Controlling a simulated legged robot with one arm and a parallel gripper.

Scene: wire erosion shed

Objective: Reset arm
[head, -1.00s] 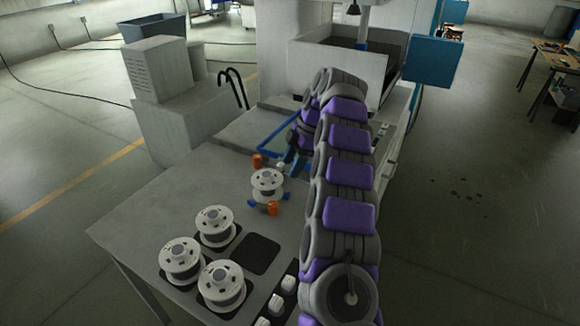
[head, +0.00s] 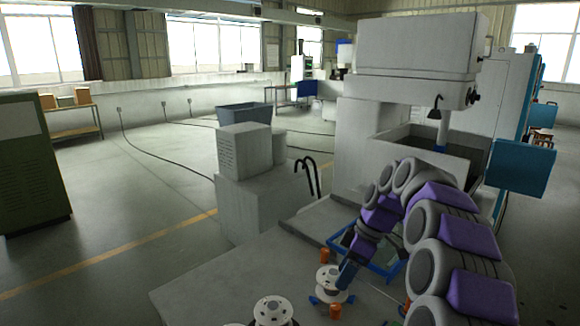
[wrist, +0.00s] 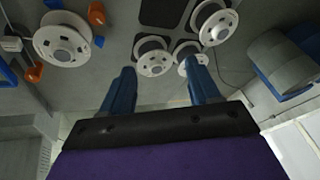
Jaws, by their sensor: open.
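My arm, purple and grey, arches over the right side of the grey table (head: 225,275) in the head view. My gripper (head: 346,274) has blue fingers and hangs near a white spool (head: 327,281) that sits between orange and blue pegs. In the wrist view my gripper (wrist: 160,85) has its two fingers spread apart with nothing between them. That view also shows a spool by orange pegs (wrist: 62,39) and several other white spools (wrist: 153,57) beyond the fingertips.
A blue frame (head: 375,262) lies behind the gripper on the table. A machine with an open basin (head: 430,150) stands behind. Pale boxes (head: 245,150) stand at the table's far left. The left floor is mostly clear, with cables. A green cabinet (head: 32,165) is far left.

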